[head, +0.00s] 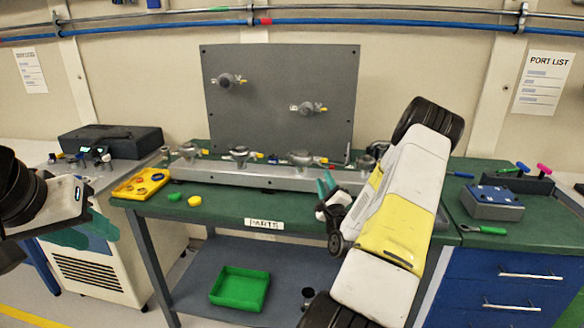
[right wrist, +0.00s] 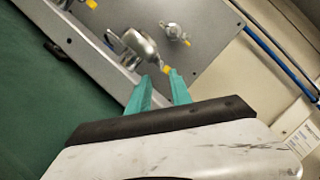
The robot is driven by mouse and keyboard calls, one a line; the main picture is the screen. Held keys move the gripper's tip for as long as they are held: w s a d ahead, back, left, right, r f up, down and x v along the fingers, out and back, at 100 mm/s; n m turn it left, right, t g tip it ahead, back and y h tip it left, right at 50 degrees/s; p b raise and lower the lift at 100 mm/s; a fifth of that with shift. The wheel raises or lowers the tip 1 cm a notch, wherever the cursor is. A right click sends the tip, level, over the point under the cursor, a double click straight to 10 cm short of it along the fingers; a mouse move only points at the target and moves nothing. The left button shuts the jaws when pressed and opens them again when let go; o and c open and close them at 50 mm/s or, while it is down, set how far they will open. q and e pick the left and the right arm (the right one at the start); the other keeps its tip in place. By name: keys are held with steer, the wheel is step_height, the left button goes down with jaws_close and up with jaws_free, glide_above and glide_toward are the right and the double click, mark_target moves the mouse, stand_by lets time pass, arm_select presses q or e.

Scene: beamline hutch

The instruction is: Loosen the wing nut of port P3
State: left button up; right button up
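Several metal ports with clamps stand along a grey rail (head: 255,178) on the green bench, among them one port (head: 302,157) left of my right gripper. Two more ports, an upper-left one (head: 228,80) and a right one (head: 308,108), are on the upright grey panel. No port label is readable, so I cannot tell which is P3. My right gripper (head: 325,184) is open and empty in front of the rail. In the right wrist view its teal fingers (right wrist: 160,82) point at a silver port (right wrist: 138,45) with a yellow-tipped part (right wrist: 168,70). My left gripper (head: 92,232) is open, away from the bench.
A yellow tray (head: 142,184) and small yellow pieces (head: 194,201) lie at the bench's left end. A green bin (head: 239,289) is on the lower shelf. A blue-topped box (head: 492,202) and a green-handled tool (head: 484,230) are at right. My right arm hides the rail's right part.

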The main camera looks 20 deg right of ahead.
mark_target(319, 164)
steer(key=x, duration=0.7)
steer(key=shift+r, duration=0.15)
steer(key=shift+c, duration=0.4)
jaws_close()
stand_by(0.9)
